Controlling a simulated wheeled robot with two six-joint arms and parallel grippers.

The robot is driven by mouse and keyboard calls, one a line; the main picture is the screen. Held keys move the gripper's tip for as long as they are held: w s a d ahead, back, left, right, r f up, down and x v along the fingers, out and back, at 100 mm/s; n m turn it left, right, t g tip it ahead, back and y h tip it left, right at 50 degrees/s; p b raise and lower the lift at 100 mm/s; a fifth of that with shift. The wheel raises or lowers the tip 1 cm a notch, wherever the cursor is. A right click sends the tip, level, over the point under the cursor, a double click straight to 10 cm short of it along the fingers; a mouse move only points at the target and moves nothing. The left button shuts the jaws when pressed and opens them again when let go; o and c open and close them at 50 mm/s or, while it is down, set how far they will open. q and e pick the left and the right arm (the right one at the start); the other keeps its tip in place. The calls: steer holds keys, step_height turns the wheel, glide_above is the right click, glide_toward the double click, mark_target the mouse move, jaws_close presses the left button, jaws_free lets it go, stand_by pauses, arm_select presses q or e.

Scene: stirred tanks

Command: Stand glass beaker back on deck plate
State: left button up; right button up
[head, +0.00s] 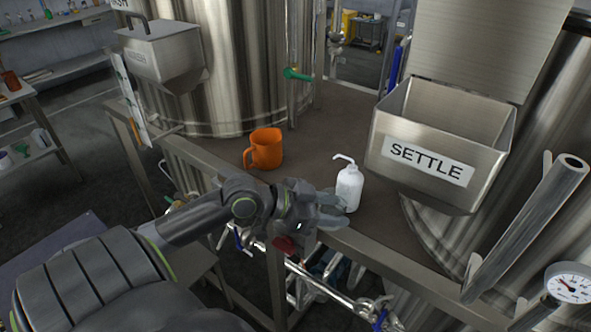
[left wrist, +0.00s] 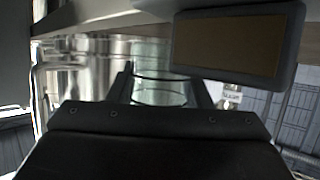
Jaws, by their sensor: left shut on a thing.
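My left gripper (head: 322,212) is at the front edge of the brown deck plate (head: 335,118), just left of a white wash bottle. In the left wrist view, a clear glass beaker (left wrist: 160,88) shows between the two dark fingers, and the gripper is shut on it. In the head view the beaker is hard to make out against the gripper. I cannot tell whether it touches the plate. My right gripper is not in view.
The white wash bottle (head: 349,188) stands close beside the gripper. An orange jug (head: 266,148) stands farther back on the plate. A steel bin marked SETTLE (head: 480,128) is at the right. Steel tanks (head: 245,65) rise behind. The plate between jug and bin is clear.

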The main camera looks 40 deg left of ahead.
arm_select(q)
steer(key=w+a+n+y, duration=0.1)
steer(key=a, duration=0.1)
steer(key=w+a+n+t+y, duration=0.1)
steer(key=a, duration=0.2)
steer(key=w+a+r+n+y, duration=0.1)
steer(key=a, duration=0.1)
steer(key=shift+a+b, duration=0.25)
steer(key=shift+b, duration=0.05)
steer(key=w+a+r+n+t+y, duration=0.2)
steer(key=w+a+r+n+y, duration=0.15)
steer(key=a+r, duration=0.4)
steer(key=shift+y, duration=0.45)
steer(key=f, duration=0.3)
steer(key=f+b, duration=0.1)
steer(key=f, duration=0.3)
steer(key=a+f, duration=0.1)
steer(key=f, duration=0.2)
steer(key=shift+f+b, duration=0.3)
steer(key=shift+f, duration=0.3)
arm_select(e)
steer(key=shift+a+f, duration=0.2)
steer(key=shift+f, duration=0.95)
arm_select(q)
steer(key=shift+f, duration=0.1)
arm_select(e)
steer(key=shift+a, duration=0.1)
arm_select(q)
steer(key=o, duration=1.1)
steer(key=shift+c, duration=0.2)
